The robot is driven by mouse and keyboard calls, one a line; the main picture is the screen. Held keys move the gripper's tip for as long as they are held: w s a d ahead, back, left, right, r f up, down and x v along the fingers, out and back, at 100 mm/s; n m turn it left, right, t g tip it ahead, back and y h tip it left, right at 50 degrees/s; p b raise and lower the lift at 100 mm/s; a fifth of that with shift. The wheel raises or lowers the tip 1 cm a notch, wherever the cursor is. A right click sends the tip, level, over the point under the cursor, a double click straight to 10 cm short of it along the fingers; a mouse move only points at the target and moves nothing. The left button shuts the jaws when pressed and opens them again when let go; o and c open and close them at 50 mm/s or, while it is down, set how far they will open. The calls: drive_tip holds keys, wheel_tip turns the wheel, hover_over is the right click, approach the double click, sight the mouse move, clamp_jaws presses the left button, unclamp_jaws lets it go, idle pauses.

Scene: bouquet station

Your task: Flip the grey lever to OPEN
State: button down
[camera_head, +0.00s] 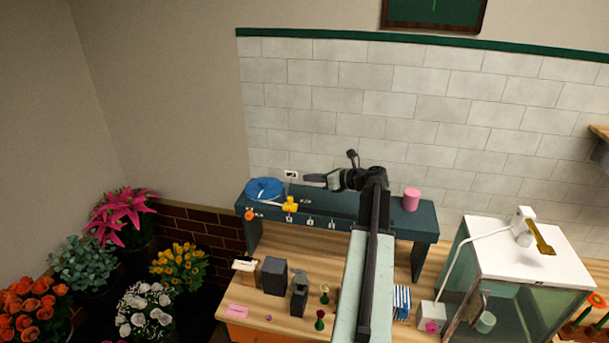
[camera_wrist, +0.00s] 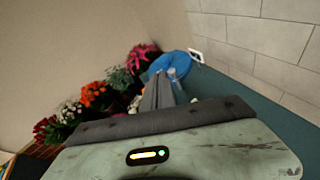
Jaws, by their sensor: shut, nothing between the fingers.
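My gripper (camera_head: 308,179) is shut and empty, held above the left part of the dark teal shelf and pointing left. In the wrist view its closed grey fingers (camera_wrist: 158,92) point toward a blue coil. A small yellow fitting (camera_head: 290,204) stands on the shelf, just left of and below the fingertips. A thin greyish upright piece (camera_head: 291,189) rises from it and looks like the grey lever. A pale grey piece also shows just beyond the fingertips in the wrist view (camera_wrist: 172,73). The fingers appear close to it; I cannot tell whether they touch. No OPEN marking is readable.
The blue coil (camera_head: 264,189) lies at the left end of the teal shelf (camera_head: 335,224). A pink cylinder (camera_head: 411,199) stands at its right end. A white wall plate (camera_head: 291,174) is behind. Small boxes and vases stand on the wooden counter (camera_head: 300,247) below. A glass-sided cabinet (camera_head: 528,253) is right.

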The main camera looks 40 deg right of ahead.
drive_tip(key=s+r+p, duration=0.2)
drive_tip(key=s+r, duration=0.1)
drive_tip(key=shift+d+r, duration=0.1)
drive_tip(key=shift+r, duration=0.15)
